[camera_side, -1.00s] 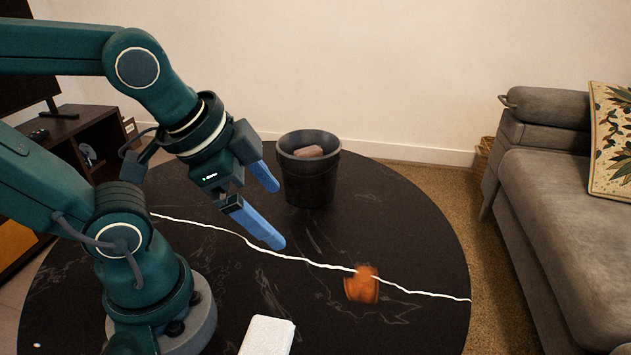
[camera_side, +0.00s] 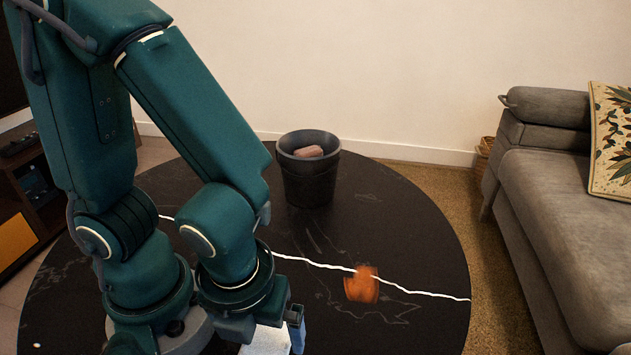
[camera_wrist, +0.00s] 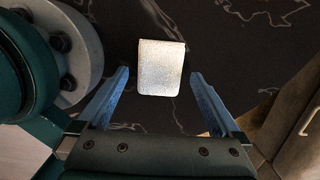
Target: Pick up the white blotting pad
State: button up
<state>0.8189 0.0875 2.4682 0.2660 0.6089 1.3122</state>
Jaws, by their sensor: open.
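The white blotting pad (camera_wrist: 161,68) lies on the dark round table, seen in the wrist view between and just beyond my open fingers. In the side view the pad (camera_side: 262,343) is at the bottom edge, partly hidden by my wrist and gripper. My gripper (camera_wrist: 157,82) is open and empty, with one blue finger to each side of the pad. In the side view only a bit of a blue finger shows at the pad's right. I cannot tell how high the fingertips are above the table.
A black bucket (camera_side: 309,185) with a pinkish block (camera_side: 309,152) in it stands at the table's back. An orange object (camera_side: 361,285) lies on the table (camera_side: 420,250) to the right. A grey sofa (camera_side: 565,200) is beyond the table's right side. The table's right part is mostly clear.

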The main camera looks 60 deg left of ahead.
jog(key=shift+w+a+f, duration=0.15)
jog(key=shift+f, duration=1.2)
jog(key=c, duration=1.3)
jog(key=shift+r, duration=0.15)
jog(key=shift+r, duration=0.8)
notch_tip(320, 180, up, 2)
jog(key=shift+r, duration=0.1)
jog(key=w+a+r, duration=0.3)
jog(key=a+r, duration=0.4)
jog(key=a, duration=0.4)
jog(key=shift+w, duration=0.2)
jog(key=shift+a, duration=0.1)
